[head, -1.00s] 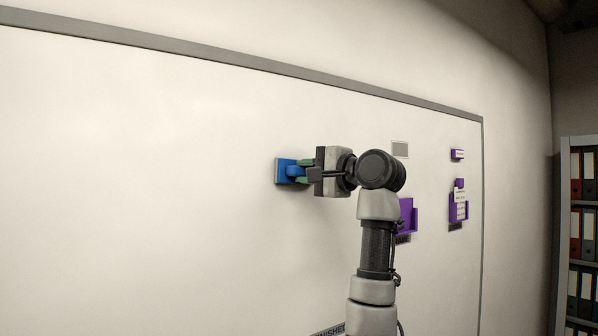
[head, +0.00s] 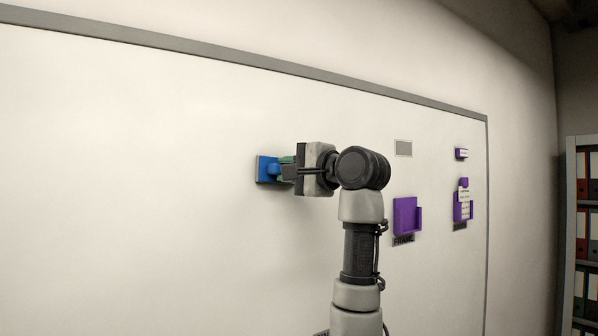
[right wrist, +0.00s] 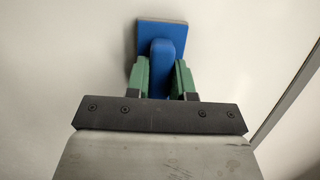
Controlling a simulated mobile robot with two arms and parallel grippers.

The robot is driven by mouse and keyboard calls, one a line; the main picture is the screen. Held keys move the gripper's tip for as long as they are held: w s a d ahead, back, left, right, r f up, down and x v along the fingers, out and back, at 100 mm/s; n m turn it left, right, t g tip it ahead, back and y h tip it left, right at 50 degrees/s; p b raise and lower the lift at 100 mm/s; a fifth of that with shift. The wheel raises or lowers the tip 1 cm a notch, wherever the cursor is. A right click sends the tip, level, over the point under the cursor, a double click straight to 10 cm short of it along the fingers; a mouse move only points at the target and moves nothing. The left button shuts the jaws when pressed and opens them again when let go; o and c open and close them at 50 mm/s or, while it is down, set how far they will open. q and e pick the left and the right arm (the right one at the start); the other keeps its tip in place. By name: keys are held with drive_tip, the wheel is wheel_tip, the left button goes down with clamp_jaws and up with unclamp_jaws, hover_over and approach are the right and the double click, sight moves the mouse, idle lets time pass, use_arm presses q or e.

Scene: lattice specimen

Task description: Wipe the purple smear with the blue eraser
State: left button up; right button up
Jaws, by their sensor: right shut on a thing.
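The blue eraser (head: 265,169) is at the whiteboard (head: 130,150), its pad flat against or very near the surface; I cannot tell if it touches. My right gripper (head: 284,171) is shut on the eraser's handle. In the right wrist view the green fingers of the gripper (right wrist: 160,78) sit on both sides of the blue handle, with the eraser's square pad (right wrist: 181,34) beyond. No purple smear shows on the visible board; the part behind the eraser and arm is hidden. My left gripper is not in view.
A purple holder (head: 405,214) is on the board right of my arm, above a label. A binder shelf (head: 571,230) stands at the right edge.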

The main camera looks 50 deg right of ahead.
drive_tip(key=shift+w+a, duration=0.2)
drive_tip(key=shift+a, duration=0.7)
drive_tip(key=shift+w+a, duration=0.25)
drive_tip(key=shift+a, duration=0.6)
drive_tip(key=shift+w+a, duration=0.2)
drive_tip(key=shift+a, duration=0.7)
drive_tip(key=shift+w+a, duration=0.4)
drive_tip(key=shift+a, duration=1.25)
drive_tip(key=shift+w+a, duration=0.45)
drive_tip(key=shift+a, duration=1.25)
drive_tip(key=shift+w+a, duration=0.4)
drive_tip(key=shift+a, duration=1.25)
drive_tip(key=shift+s+d+b, duration=0.1)
drive_tip(key=shift+b, duration=0.2)
drive_tip(key=shift+s+a+b, duration=0.2)
drive_tip(key=shift+s+b, duration=0.15)
drive_tip(key=shift+s, duration=0.6)
drive_tip(key=shift+s+a+b, duration=0.25)
drive_tip(key=shift+s+b, duration=0.1)
drive_tip(key=shift+s, duration=0.55)
drive_tip(key=shift+s+a+b, duration=0.2)
drive_tip(key=shift+s+b, duration=0.15)
drive_tip(key=shift+s, duration=0.6)
